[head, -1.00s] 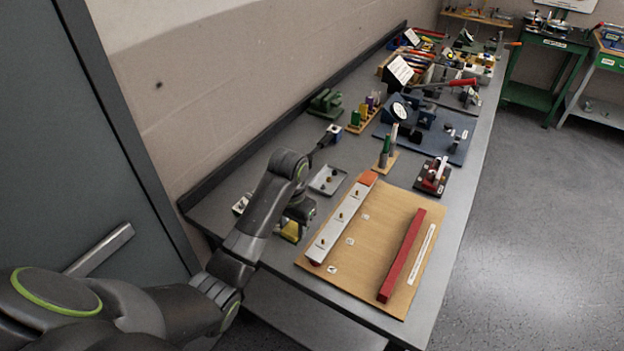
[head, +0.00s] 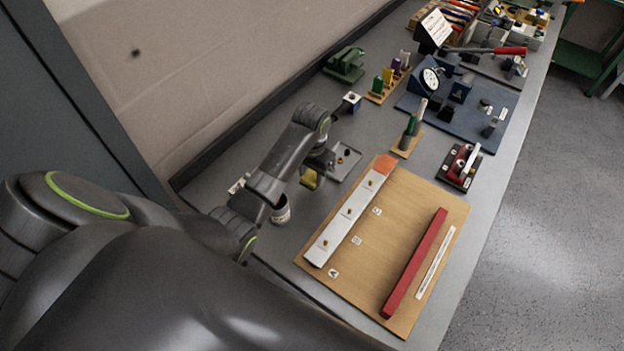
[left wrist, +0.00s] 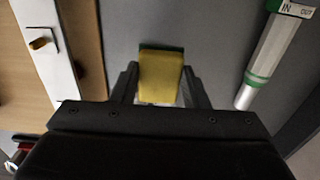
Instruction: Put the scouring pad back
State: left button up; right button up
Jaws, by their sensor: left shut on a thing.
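The scouring pad is a small yellow block with a green layer. In the left wrist view the pad (left wrist: 161,76) sits between the two fingers of my left gripper (left wrist: 160,88), which is shut on it. In the head view the pad (head: 309,180) shows as a yellow patch under my left gripper (head: 314,171), left of the wooden board. Part of it is hidden by the gripper. I cannot tell whether it touches the bench. My right gripper is not in view.
A shallow grey tray (head: 345,161) lies just beyond the pad. A small round container (head: 281,211) stands beside my left arm. The wooden board (head: 390,243) carries a white strip (head: 345,222) and a red bar (head: 416,262). A white-and-green tube (left wrist: 268,58) lies right in the wrist view.

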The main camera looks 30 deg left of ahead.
aim_at(312, 174)
pick_arm(q)
jog(key=f, duration=0.3)
jog(key=shift+w+f+p, duration=0.25)
jog(key=shift+p, duration=0.1)
jog(key=shift+f, duration=0.5)
jog(key=shift+s, duration=0.1)
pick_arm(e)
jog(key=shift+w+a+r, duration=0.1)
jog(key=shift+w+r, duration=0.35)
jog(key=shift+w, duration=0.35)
pick_arm(q)
jog(key=shift+f, duration=0.15)
jog(key=o, duration=1)
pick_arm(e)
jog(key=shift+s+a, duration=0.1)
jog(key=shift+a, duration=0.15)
